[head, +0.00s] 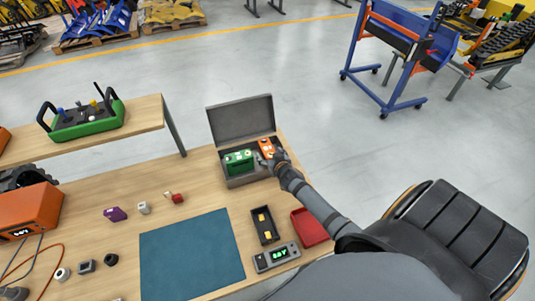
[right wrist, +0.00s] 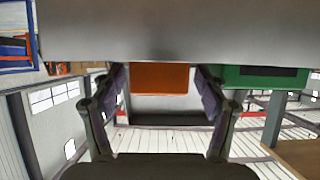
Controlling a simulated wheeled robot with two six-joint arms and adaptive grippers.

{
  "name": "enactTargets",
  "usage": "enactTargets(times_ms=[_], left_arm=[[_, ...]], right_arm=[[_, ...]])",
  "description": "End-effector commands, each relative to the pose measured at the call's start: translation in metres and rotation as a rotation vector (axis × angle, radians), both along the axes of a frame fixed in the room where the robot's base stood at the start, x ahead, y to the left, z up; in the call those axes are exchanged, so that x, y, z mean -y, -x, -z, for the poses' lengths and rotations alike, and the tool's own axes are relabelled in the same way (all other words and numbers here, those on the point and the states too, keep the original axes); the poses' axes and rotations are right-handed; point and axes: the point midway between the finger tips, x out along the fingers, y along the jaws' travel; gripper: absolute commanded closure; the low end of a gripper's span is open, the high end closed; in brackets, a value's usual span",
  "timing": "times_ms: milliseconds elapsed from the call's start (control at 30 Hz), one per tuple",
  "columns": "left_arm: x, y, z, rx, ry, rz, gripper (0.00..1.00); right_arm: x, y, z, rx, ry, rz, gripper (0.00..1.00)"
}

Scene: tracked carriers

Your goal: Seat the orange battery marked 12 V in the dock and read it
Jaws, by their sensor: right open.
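The orange battery (head: 266,146) stands in the right part of an open grey case (head: 243,181) at the back of the table. My right gripper (head: 270,158) is at its near side, partly covering it. In the right wrist view the orange battery (right wrist: 160,78) shows between the two open, apart fingers (right wrist: 162,72). Any voltage mark is too small to read. A green battery (head: 239,162) sits left of it in the case. The dark dock (head: 265,226), with yellow parts inside, lies nearer, by a grey reader (head: 277,257) with a lit green display. My left gripper is not seen.
The case's raised lid (head: 240,120) stands behind the batteries. A red tray (head: 310,227) is right of the dock, and a teal mat (head: 190,255) left. Small blocks, an orange box (head: 25,215) and a raised shelf (head: 100,132) with a green controller (head: 87,124) are further left.

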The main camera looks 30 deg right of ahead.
Motion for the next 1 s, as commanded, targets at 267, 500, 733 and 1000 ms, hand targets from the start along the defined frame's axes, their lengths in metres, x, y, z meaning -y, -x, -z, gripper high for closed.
enactTargets(times_ms=[267, 500, 733, 1000], left_arm=[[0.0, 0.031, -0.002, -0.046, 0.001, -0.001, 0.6], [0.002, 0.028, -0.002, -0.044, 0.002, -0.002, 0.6], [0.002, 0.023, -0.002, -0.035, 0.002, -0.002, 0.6], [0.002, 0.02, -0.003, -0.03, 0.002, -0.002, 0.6]], right_arm=[[0.007, -0.027, 0.013, -0.001, -0.001, 0.0, 0.26], [0.007, -0.028, 0.014, 0.0, 0.0, -0.001, 0.29], [0.007, -0.027, 0.013, 0.0, 0.0, -0.001, 0.6], [0.007, -0.027, 0.014, -0.001, -0.002, 0.0, 0.97]])
